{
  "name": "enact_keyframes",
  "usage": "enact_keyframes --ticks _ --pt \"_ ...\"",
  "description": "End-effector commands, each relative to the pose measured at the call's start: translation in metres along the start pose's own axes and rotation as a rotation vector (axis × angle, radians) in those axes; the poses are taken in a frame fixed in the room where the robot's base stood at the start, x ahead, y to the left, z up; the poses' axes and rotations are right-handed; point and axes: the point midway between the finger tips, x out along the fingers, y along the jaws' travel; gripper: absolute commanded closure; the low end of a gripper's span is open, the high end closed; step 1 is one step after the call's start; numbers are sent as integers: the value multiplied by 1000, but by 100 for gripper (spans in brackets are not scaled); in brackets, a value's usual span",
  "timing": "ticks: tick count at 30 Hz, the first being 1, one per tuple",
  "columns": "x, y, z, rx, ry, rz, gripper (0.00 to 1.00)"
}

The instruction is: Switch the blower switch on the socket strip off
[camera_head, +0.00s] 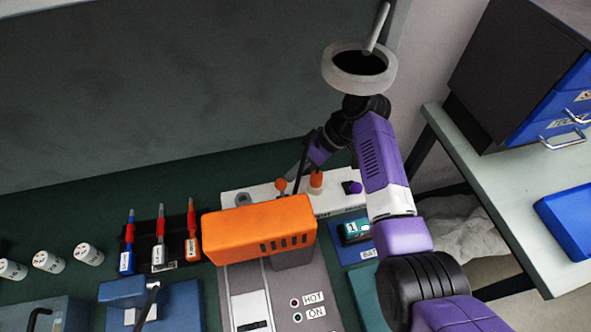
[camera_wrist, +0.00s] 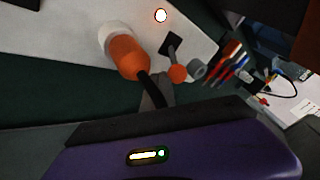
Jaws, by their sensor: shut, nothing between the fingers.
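The white socket strip (camera_head: 233,210) lies along the back of the bench; it also fills the upper part of the wrist view (camera_wrist: 60,22). It bears a lever with a round orange knob (camera_head: 281,185), which in the wrist view (camera_wrist: 177,73) stands on a black plate; I take it for the blower switch, but no label is readable. An orange plug (camera_head: 316,180) is beside it, also large in the wrist view (camera_wrist: 125,54). My gripper (camera_wrist: 155,95) is shut and empty, close to the plug and the lever. In the head view my arm partly hides it.
An orange vented unit (camera_head: 258,228) stands in front of the strip, above a grey panel (camera_head: 318,275) marked HOT and ON. A purple plug (camera_head: 353,187) is right of the orange plug. A small white light (camera_wrist: 161,15) glows on the strip. A rack of pens (camera_head: 158,240) stands left.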

Motion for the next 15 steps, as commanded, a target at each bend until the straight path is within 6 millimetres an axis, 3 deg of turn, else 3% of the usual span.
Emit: enact_keyframes --ticks 15 --pt "-2 0 -2 -75 77 67 100"
